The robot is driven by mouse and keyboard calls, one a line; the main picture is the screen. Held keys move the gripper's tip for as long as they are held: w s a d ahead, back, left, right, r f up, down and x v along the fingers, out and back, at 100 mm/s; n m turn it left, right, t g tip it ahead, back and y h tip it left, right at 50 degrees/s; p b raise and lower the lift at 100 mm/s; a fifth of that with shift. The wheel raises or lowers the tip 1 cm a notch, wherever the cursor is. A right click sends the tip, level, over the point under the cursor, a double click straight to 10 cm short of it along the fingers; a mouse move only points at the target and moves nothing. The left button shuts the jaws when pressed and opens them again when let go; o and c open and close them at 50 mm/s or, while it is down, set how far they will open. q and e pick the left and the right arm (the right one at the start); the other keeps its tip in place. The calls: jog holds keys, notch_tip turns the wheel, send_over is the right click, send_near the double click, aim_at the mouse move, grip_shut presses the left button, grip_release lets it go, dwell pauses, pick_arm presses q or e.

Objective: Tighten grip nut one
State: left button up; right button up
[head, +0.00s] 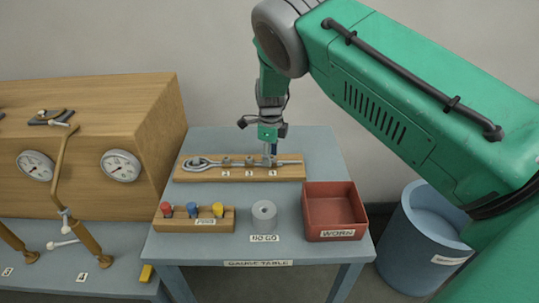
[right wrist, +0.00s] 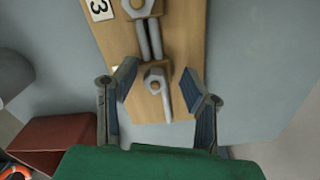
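A wooden board (head: 240,176) on the gauge table carries a looped cable (head: 198,162) with a row of grip nuts and small number labels. The labels are too small to read surely in the head view. My right gripper (head: 269,154) is above the board's right part. In the right wrist view my right gripper (right wrist: 160,98) is open, its fingers on either side of the end nut (right wrist: 155,82), not visibly touching it. The neighbouring nut (right wrist: 140,8) has a label reading 3 (right wrist: 100,9); the end nut's label is mostly hidden. My left gripper is not in view.
On the blue table (head: 190,245) stand a pin rack (head: 195,220), a grey NO GO ring (head: 264,216) and a red WORN bin (head: 335,211). A wooden gauge cabinet (head: 90,140) is at left, a blue drum (head: 420,240) at right.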

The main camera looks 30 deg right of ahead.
notch_tip(320, 180, up, 12)
dwell(0.5)
